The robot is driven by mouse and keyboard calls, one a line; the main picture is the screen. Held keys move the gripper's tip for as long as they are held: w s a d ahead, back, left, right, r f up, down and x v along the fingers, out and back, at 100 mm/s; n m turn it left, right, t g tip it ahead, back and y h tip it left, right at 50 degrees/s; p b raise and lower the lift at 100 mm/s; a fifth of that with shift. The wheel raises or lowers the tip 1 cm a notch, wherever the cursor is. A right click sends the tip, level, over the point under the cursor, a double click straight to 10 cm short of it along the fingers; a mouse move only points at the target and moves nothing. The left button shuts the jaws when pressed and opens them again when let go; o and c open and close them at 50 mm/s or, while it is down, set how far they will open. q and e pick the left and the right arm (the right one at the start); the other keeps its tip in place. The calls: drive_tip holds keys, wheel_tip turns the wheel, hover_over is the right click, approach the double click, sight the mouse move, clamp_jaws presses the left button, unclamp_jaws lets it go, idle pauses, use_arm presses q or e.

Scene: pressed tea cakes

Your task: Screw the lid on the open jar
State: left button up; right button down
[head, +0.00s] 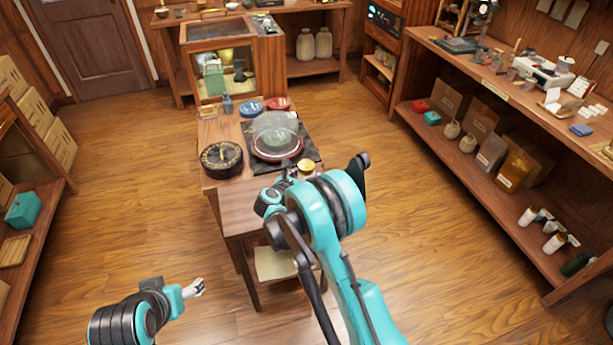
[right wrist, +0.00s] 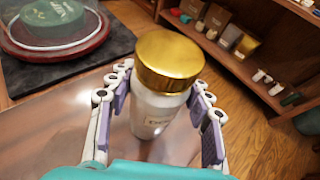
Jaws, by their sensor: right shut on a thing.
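The jar (right wrist: 158,115) is pale with a label on its front and stands between the fingers of my right gripper (right wrist: 162,84). The gold lid (right wrist: 168,60) sits on top of the jar and looks level; whether its thread is engaged cannot be seen. The lid also shows in the head view (head: 305,165), at the table's right side, with the jar mostly hidden by my arm. My left gripper (head: 196,288) hangs low over the floor at left, away from the table, and holds nothing visible.
On the wooden table (head: 232,197) are a dark round tea cake (head: 221,159) and a clear dome (head: 276,130) over a green cake on a red base. Blue and red round tins lie behind. Shelves line both sides; the floor between is clear.

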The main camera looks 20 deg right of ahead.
drive_tip(key=shift+f, duration=0.2)
drive_tip(key=c, duration=0.7)
unclamp_jaws()
drive_tip(key=shift+r, duration=0.15)
drive_tip(key=shift+r, duration=0.2)
drive_tip(key=p+v, duration=0.2)
drive_tip(key=v, duration=1)
drive_tip(key=shift+f+p, duration=0.1)
drive_tip(key=shift+p, duration=0.25)
